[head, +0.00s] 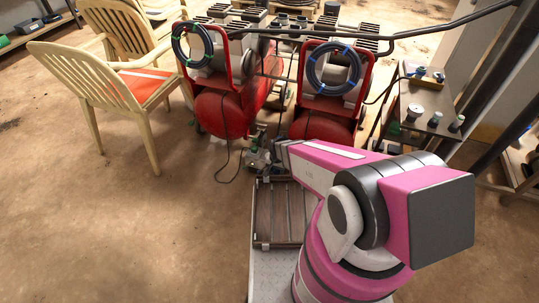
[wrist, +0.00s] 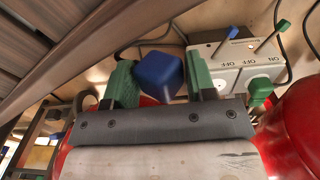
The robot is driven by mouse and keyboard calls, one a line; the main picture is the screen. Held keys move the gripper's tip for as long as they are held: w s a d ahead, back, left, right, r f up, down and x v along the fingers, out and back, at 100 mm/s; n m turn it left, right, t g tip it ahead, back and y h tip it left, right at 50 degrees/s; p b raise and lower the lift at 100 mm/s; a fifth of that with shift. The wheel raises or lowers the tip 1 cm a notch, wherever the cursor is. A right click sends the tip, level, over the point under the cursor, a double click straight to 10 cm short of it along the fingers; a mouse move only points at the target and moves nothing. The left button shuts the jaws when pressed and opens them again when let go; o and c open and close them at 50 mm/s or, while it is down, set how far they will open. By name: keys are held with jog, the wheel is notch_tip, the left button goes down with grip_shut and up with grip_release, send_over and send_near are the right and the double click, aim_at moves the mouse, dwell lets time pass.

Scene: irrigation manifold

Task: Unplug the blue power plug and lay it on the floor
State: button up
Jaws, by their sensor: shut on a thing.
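The blue power plug (wrist: 160,76) is a blue block between the two green fingers of my gripper (wrist: 160,84) in the wrist view. My gripper is shut on it. A pale power strip (wrist: 236,72) with ON/OFF markings lies just right of the plug, partly behind the right finger. The plug's underside is hidden, so I cannot tell whether it touches the strip. A green plug (wrist: 260,89) sits on the strip's right side. In the head view my gripper (head: 262,154) is low, near the red tanks, and the blue plug cannot be made out.
Two levers with blue (wrist: 232,33) and green (wrist: 283,25) tips rise by the strip. Dark cables lie behind. Red tanks (head: 222,113) stand close beyond my gripper. A slatted rack (head: 279,215) lies nearer. Open floor (head: 130,225) is at left, before a chair (head: 95,88).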

jog(key=shift+s, duration=0.25)
jog(key=shift+f, duration=1.45)
jog(key=o, duration=1.3)
jog(key=shift+r, duration=0.1)
jog(key=shift+r, duration=0.1)
